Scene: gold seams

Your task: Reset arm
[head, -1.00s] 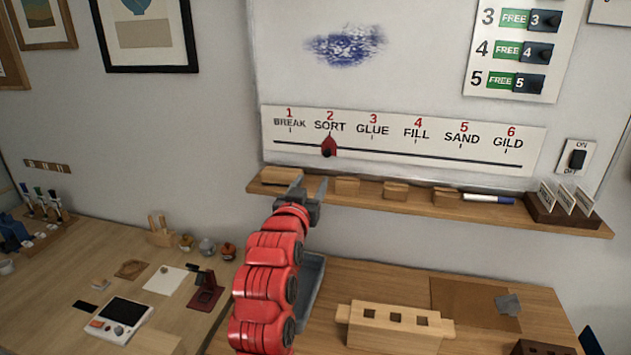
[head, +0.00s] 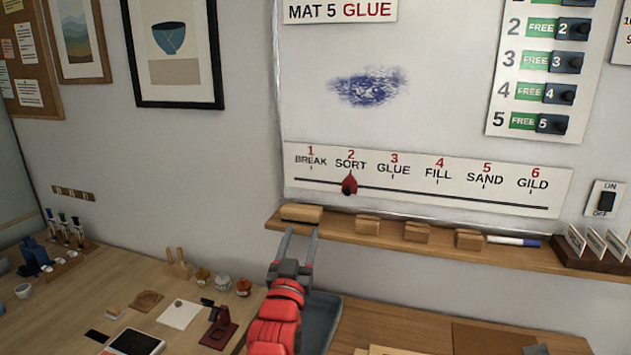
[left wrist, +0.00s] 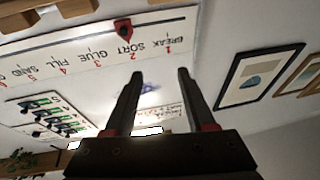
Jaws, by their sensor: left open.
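My left gripper (head: 299,243) is open and empty in the head view, its fingers pointing up just below the left end of the wall shelf. A wooden block (head: 301,213) sits on the shelf just beyond its fingertips; whether they touch it I cannot tell. My red left arm (head: 276,325) reaches up from the bottom edge. In the left wrist view the two dark fingers (left wrist: 158,82) stand apart with nothing between them. My right gripper is not in view.
The shelf (head: 340,232) holds several wooden blocks, a blue-capped marker (head: 514,241) and a card holder (head: 585,254). Above is a step strip with a red pointer (head: 349,186) at SORT. A grey tray (head: 321,325) lies beside my arm. Small jars (head: 222,283) stand on the left desk.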

